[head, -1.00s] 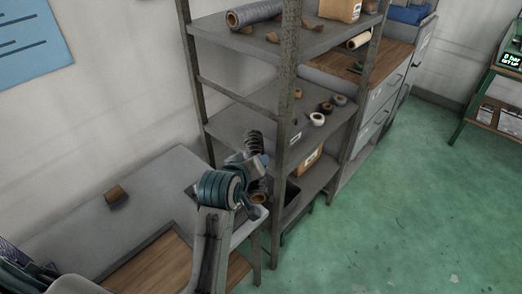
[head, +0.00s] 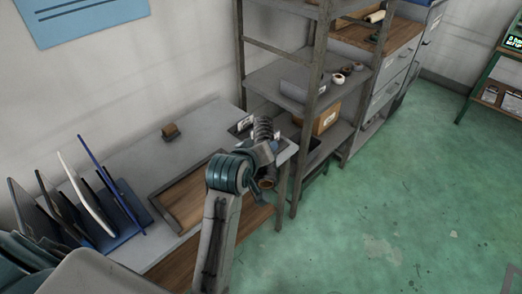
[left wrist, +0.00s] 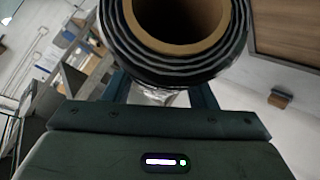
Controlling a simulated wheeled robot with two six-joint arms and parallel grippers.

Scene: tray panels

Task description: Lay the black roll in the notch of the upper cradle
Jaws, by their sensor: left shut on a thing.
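My left gripper (head: 264,158) is shut on the black roll (head: 264,130) and holds it in front of the shelf's left side, near the right end of the grey table. The roll has a ribbed dark wrap and a brown hollow core. In the left wrist view the roll's open end (left wrist: 236,38) fills the top middle. The upper cradle cannot be made out now; the upper shelf is mostly cut off by the top edge. A small brown block (head: 170,131) sits on the table, and I cannot tell whether it has a notch. My right gripper is not in view.
The grey table (head: 205,125) bears a wooden-floored tray (head: 187,200) and a blue rack (head: 122,222) with upright panels. The shelf's front post (head: 311,110) stands right of the roll. Small rolls (head: 338,79) lie on the middle shelf. Green floor (head: 400,200) is clear at right.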

